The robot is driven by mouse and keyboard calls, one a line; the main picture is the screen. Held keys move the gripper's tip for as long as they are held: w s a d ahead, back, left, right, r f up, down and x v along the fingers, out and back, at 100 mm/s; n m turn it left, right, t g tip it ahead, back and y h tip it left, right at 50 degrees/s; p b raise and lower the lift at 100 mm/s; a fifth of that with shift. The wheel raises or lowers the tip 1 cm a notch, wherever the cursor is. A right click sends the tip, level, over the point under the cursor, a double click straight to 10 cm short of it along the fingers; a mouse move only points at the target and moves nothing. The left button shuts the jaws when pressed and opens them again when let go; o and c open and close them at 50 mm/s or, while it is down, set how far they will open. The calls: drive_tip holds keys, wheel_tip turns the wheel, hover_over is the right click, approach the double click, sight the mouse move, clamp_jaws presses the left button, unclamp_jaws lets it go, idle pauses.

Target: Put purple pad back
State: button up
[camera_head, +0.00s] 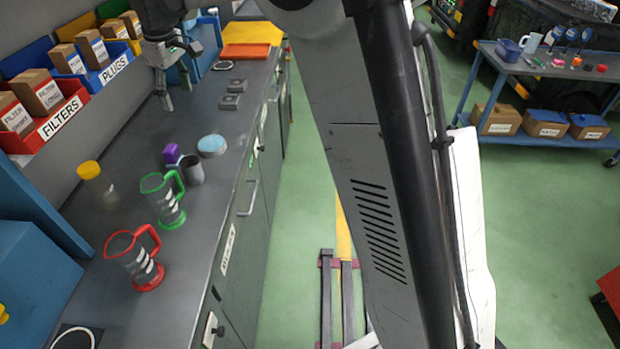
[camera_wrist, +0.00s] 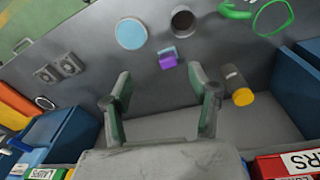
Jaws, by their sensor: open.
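The purple pad (camera_head: 171,153) is a small purple block on the grey bench, close beside a grey cup (camera_head: 193,170) and to the left of a round light-blue disc (camera_head: 212,145). In the wrist view the pad (camera_wrist: 167,61) lies past my fingertips, between the disc (camera_wrist: 131,33) and the cup (camera_wrist: 182,20). My gripper (camera_head: 176,97) is above the bench, farther back than the pad. In the wrist view my gripper (camera_wrist: 160,71) is open with nothing between its fingers. I cannot tell which spot is the pad's own place.
Filters (camera_head: 60,125) and plugs (camera_head: 118,68) bins line the wall side. Small grey blocks (camera_head: 230,102) lie farther back. Bench around the blocks is clear.

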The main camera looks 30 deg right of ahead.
drive_tip(key=s+d+r+m+t, duration=0.1)
drive_tip(key=s+d+r+m, duration=0.15)
drive_tip(key=s+d, duration=0.45)
drive_tip(key=s+d+r+m+t, duration=0.2)
drive_tip(key=s+d+r, duration=0.1)
drive_tip(key=s, duration=0.8)
drive_tip(key=s+d+f+m+t, duration=0.1)
drive_tip(key=s+d+f+m, duration=0.1)
drive_tip(key=s, duration=0.8)
drive_tip(key=s+d+f+m+t, duration=0.1)
drive_tip(key=s+d+f+m, duration=0.2)
drive_tip(key=s+f, duration=0.3)
drive_tip(key=s+d, duration=0.1)
drive_tip(key=s, duration=0.3)
drive_tip(key=shift+s+d+f+t, duration=0.2)
drive_tip(key=shift+d+f+t, duration=0.1)
drive_tip(key=shift+d, duration=0.05)
drive_tip(key=shift+f+b, duration=1.1)
